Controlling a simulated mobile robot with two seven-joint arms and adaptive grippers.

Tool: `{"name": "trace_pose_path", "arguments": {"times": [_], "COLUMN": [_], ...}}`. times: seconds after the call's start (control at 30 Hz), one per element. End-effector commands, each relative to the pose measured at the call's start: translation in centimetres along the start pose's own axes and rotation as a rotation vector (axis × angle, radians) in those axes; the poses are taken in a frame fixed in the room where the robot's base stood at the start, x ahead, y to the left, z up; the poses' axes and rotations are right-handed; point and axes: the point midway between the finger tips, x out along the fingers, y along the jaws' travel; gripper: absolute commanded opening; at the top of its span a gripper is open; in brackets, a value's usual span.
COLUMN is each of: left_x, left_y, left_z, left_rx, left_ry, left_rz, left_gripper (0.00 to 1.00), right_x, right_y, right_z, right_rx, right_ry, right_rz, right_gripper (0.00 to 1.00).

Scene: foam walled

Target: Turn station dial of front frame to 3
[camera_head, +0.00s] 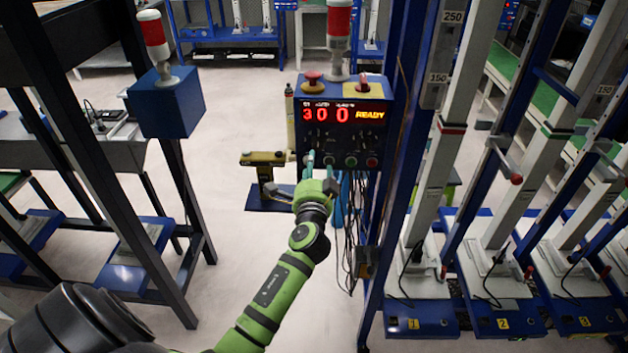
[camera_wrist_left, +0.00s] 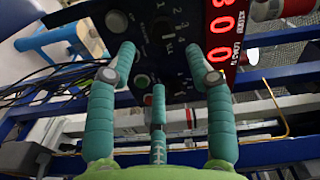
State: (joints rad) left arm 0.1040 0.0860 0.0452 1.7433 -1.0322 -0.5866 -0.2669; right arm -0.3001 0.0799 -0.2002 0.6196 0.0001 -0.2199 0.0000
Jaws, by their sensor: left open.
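The control box (camera_head: 386,121) of the front frame has a dark face. Its red display (camera_head: 340,114) reads 3, 0, 0 and READY. In the left wrist view a dark dial (camera_wrist_left: 162,31) with printed numerals beside it lies beyond my fingertips; its pointer is too dark to read. My left gripper (camera_head: 319,158) is at the lower part of the box face, covering some of it. In the left wrist view the gripper (camera_wrist_left: 162,49) has its teal fingers spread, with nothing held between them. I cannot tell whether a fingertip touches the panel. My right gripper is out of view.
A red emergency button (camera_head: 313,77) and a signal lamp (camera_head: 339,25) top the box. Cables (camera_head: 348,235) hang below it. A blue frame post (camera_head: 393,170) stands close on the right. A blue box with a lamp (camera_head: 167,104) stands left. Open floor (camera_head: 240,100) lies between.

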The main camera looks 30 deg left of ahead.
Motion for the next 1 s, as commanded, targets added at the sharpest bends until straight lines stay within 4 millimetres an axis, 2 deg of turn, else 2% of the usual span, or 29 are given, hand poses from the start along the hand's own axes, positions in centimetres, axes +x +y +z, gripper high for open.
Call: {"name": "trace_pose_path", "arguments": {"times": [0.1, 0.3, 0.87, 0.93, 1.0], "left_x": [-2.3, -4.3, -4.5, -4.5, -4.6], "left_y": [0.1, 0.0, 0.0, 0.3, 1.6], "left_z": [0.1, 0.1, 0.1, 0.1, 0.1], "left_rx": [-0.002, 0.001, 0.000, 0.000, -0.004], "left_ry": [-0.002, -0.003, -0.002, -0.001, 0.003], "left_rz": [0.002, 0.001, 0.000, 0.006, 0.034], "left_gripper": [0.53, 0.53, 0.53, 0.53, 0.53], "right_x": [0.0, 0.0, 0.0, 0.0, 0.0], "right_y": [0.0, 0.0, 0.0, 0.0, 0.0], "right_z": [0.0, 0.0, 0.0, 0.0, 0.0], "right_rx": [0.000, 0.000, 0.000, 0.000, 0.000], "right_ry": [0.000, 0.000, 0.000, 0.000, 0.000], "right_rz": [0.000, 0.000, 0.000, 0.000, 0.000], "right_gripper": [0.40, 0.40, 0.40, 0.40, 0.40]}}
